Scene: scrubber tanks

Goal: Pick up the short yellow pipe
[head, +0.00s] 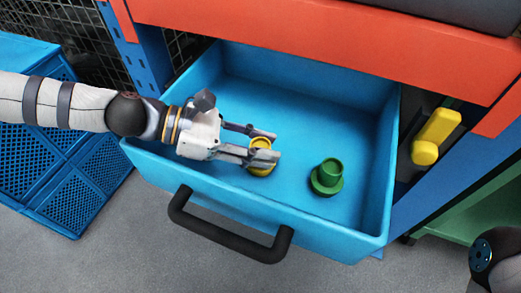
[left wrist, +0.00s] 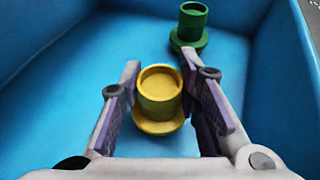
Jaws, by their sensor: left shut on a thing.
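The short yellow pipe (head: 262,142) stands upright, flange down, on the floor of the open blue drawer (head: 318,218). It also shows in the left wrist view (left wrist: 160,97), between the two fingers. My left gripper (head: 272,146) reaches in from the left and is shut on the yellow pipe, one finger on each side. In the head view the near finger hides the pipe's middle. My right gripper is not in view.
A short green pipe (head: 327,176) stands in the drawer to the right of the yellow one. The drawer's walls surround both, with a black handle (head: 228,232) in front. An orange beam (head: 330,42) overhangs the back. Blue crates (head: 80,190) stand at left.

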